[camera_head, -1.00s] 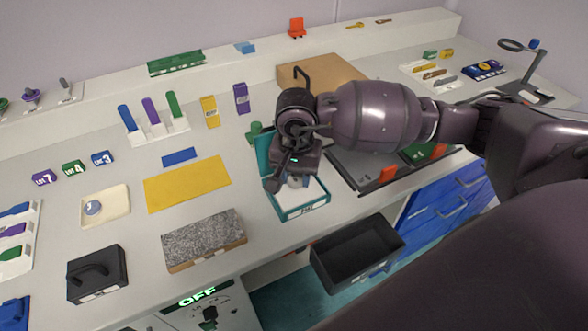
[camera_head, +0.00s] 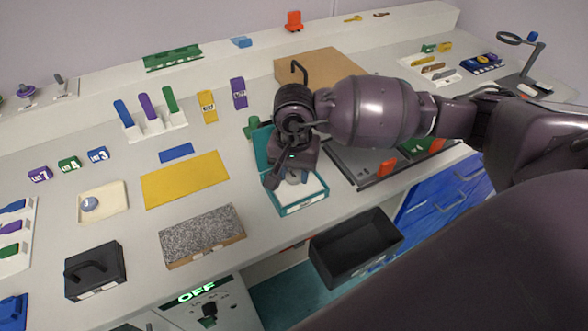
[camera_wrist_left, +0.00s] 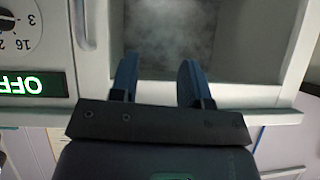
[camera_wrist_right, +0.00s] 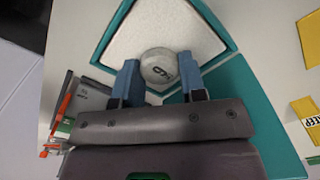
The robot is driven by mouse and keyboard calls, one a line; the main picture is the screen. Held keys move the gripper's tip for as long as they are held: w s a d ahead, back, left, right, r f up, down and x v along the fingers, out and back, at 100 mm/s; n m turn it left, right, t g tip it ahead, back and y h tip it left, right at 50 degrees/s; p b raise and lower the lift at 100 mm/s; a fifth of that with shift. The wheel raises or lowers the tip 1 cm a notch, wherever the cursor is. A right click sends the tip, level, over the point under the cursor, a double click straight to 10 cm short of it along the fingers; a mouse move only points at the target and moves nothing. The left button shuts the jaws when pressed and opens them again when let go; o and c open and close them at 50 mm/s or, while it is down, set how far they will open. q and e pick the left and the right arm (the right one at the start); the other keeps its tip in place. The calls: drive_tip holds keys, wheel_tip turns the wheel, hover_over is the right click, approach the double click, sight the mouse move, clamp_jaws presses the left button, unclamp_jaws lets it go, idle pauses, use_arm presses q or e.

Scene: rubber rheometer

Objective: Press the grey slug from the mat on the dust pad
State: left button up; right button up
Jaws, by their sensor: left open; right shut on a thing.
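My right gripper (camera_wrist_right: 158,82) is shut on the grey slug (camera_wrist_right: 158,66), a round pale-grey piece with dark lettering. The white dust pad (camera_wrist_right: 140,30) lies in a teal open-lidded box (camera_wrist_right: 228,20). The slug is at the pad, but whether it touches the surface is hard to tell. In the head view my right gripper (camera_head: 287,179) is over the box (camera_head: 303,206), partly hiding the pad (camera_head: 314,186). A flat yellow mat (camera_head: 185,181) lies bare to the left. My left gripper (camera_wrist_left: 155,82) is open and empty in the left wrist view, before a cabinet with a dark window.
A cream tray (camera_head: 121,205) holds another greyish round piece (camera_head: 89,204). A speckled block (camera_head: 202,234) and a black handled block (camera_head: 95,270) stand near the front edge. A black bin (camera_head: 355,248) is below the bench front. A dark plate (camera_head: 360,172) lies right of the box.

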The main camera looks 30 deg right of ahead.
use_arm(q)
drive_tip(key=shift+f, duration=0.15)
use_arm(e)
drive_tip(key=shift+f, duration=0.35)
use_arm(q)
drive_tip(key=shift+s+f+b, duration=0.2)
drive_tip(key=shift+f+b, duration=0.25)
use_arm(e)
drive_tip(key=shift+s+f, duration=0.1)
drive_tip(key=shift+f, duration=0.1)
idle(1.8)
drive_tip(key=shift+r+p, duration=1.45)
drive_tip(key=shift+r, duration=2.15)
use_arm(q)
drive_tip(key=r, duration=0.2)
drive_tip(key=w+r, duration=0.1)
drive_tip(key=r, duration=0.1)
drive_tip(key=shift+w+r, duration=0.15)
drive_tip(key=shift+r, duration=0.05)
